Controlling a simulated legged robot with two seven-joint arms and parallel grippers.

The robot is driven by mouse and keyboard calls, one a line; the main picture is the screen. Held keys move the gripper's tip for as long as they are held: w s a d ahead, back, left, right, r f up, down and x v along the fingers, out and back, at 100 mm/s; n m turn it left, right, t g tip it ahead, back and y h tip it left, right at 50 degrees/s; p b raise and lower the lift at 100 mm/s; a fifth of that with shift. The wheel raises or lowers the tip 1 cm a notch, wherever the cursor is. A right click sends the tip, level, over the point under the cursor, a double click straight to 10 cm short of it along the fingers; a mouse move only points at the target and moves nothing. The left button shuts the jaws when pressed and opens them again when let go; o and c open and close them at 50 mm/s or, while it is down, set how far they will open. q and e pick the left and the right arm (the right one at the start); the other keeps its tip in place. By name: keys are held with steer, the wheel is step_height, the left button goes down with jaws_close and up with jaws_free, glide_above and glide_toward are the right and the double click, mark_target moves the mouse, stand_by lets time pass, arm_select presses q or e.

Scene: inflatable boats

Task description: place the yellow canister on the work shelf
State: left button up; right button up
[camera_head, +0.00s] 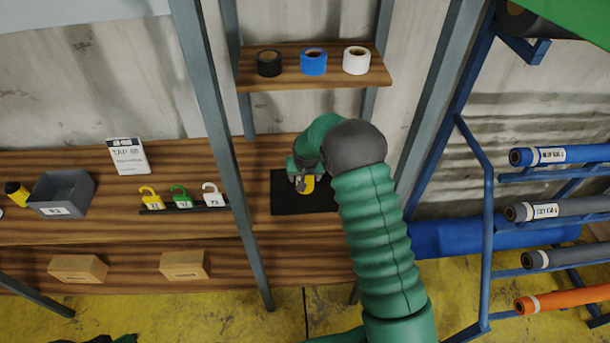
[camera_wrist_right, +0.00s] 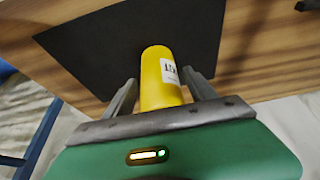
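The yellow canister (camera_wrist_right: 158,75) with a white label is between the two fingers of my right gripper (camera_wrist_right: 160,80) in the right wrist view. The fingers look closed against its sides, and its far end points at the black mat. In the head view my right gripper (camera_head: 303,178) is over the black mat (camera_head: 288,205) on the work shelf (camera_head: 200,238).
Yellow, green and white padlocks (camera_head: 180,198), a grey bin (camera_head: 62,194) and a white card (camera_head: 128,156) stand left of the post (camera_head: 222,140). Tape rolls (camera_head: 313,62) sit on the upper shelf (camera_head: 320,80). A blue rack (camera_head: 487,210) with fabric rolls is at right.

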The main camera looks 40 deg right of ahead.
steer(key=shift+o, duration=0.6)
steer(key=shift+s+r, duration=0.1)
steer(key=shift+d, duration=0.1)
